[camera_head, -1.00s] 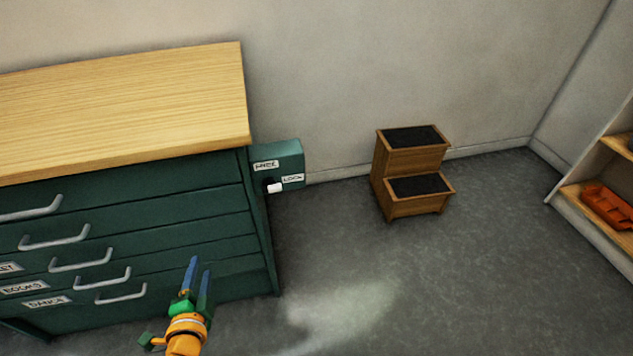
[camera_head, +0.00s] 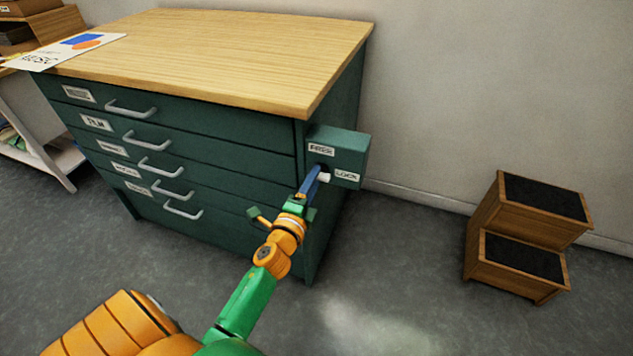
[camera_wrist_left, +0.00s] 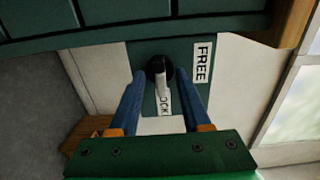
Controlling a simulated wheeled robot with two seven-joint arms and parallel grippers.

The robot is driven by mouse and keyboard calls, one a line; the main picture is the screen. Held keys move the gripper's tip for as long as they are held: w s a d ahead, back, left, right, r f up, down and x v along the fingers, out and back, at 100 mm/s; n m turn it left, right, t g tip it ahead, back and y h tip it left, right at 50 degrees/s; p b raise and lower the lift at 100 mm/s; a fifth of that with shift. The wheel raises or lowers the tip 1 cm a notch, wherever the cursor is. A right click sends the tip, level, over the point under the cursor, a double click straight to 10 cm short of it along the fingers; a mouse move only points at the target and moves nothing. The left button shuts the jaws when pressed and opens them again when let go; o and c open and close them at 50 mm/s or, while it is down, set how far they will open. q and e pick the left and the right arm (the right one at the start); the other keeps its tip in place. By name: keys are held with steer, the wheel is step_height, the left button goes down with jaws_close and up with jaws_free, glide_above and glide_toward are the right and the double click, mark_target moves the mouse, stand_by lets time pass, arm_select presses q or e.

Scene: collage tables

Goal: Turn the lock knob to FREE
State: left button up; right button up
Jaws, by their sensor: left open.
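The lock box (camera_head: 352,146) is a dark green box on the cabinet's right side, with a FREE label (camera_head: 321,149) and a LOCK label (camera_head: 346,175). The lock knob (camera_head: 324,177) has a white lever that points toward LOCK. In the left wrist view the knob (camera_wrist_left: 157,67) shows a round black hub, and its lever partly covers the LOCK label; the FREE label (camera_wrist_left: 202,61) is to the right. My left gripper (camera_head: 313,179) is open at the knob, its blue fingers on either side of the lever. I cannot tell whether they touch it. My right gripper is out of view.
The green drawer cabinet (camera_head: 235,133) has a wooden top and several metal handles. A wooden step stool (camera_head: 487,245) stands to the right on the grey floor. A shelf (camera_head: 60,155) stands at the left. The floor between cabinet and stool is clear.

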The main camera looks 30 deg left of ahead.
arm_select(q)
steer(key=shift+w, duration=0.15)
steer(key=shift+c, duration=0.2)
jaws_close()
steer(key=shift+n, duration=0.5)
steer(key=shift+n+p, duration=2.5)
steer(key=shift+n, duration=6.2)
